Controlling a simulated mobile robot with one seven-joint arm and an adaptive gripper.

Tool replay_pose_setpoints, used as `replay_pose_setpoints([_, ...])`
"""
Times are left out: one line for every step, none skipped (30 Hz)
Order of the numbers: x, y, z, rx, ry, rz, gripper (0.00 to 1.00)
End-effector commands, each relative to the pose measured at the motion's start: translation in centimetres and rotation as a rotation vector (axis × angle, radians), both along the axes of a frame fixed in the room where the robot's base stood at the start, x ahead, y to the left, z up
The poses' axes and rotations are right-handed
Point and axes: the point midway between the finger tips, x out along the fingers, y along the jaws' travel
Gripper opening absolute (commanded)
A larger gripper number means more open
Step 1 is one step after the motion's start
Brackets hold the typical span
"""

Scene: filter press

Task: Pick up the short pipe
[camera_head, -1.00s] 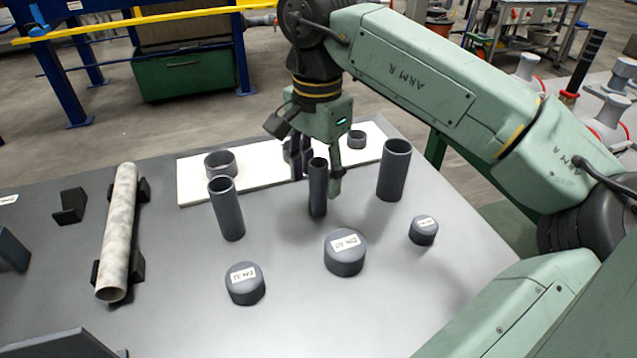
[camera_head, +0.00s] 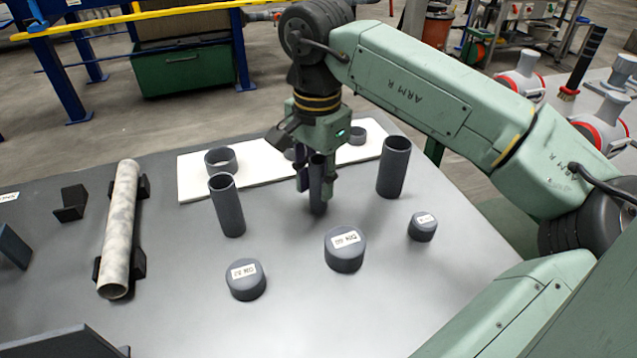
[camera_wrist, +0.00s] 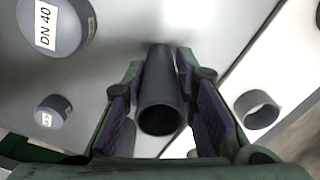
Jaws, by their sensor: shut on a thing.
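The short pipe (camera_head: 318,196) is a thin dark grey tube standing upright in the middle of the grey table. My gripper (camera_head: 316,180) is shut on its upper part, one finger on each side. In the wrist view the pipe (camera_wrist: 161,95) shows its open top end between the two purple-padded fingers (camera_wrist: 157,88). Its foot appears to be at the table surface; I cannot tell whether there is a gap beneath it.
Two wider upright pipes stand left (camera_head: 227,206) and right (camera_head: 394,167). Labelled caps (camera_head: 344,250) sit in front. A white board (camera_head: 259,172) with short rings lies behind. A long mottled pipe (camera_head: 119,230) rests on black supports at left.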

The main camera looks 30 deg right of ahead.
Motion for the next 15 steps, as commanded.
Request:
replay_pose_setpoints([0.0,0.0,0.01,0.0,0.0,0.0,0.09])
replay_pose_setpoints([0.0,0.0,0.01,0.0,0.0,0.0,0.07])
replay_pose_setpoints([0.0,0.0,0.01,0.0,0.0,0.0,0.05])
replay_pose_setpoints([0.0,0.0,0.01,0.0,0.0,0.0,0.03])
replay_pose_setpoints([0.0,0.0,0.01,0.0,0.0,0.0,0.01])
replay_pose_setpoints([0.01,0.0,0.02,0.0,0.0,0.0,0.0])
replay_pose_setpoints([0.01,0.0,0.02,0.0,0.0,0.0,0.0])
replay_pose_setpoints([0.01,0.0,0.02,0.0,0.0,0.0,0.0])
replay_pose_setpoints([0.01,0.0,0.02,0.0,0.0,0.0,0.0])
replay_pose_setpoints([0.0,0.0,0.02,0.0,0.0,0.0,0.0])
replay_pose_setpoints([0.01,0.0,0.02,0.0,0.0,0.0,0.0])
replay_pose_setpoints([0.01,0.0,0.06,0.0,0.0,0.0,0.0])
replay_pose_setpoints([0.01,0.0,0.13,0.0,0.0,0.0,0.0])
replay_pose_setpoints([0.01,0.0,0.23,0.0,0.0,0.0,0.0])
replay_pose_setpoints([0.01,0.0,0.43,0.0,-0.001,0.0,0.0])
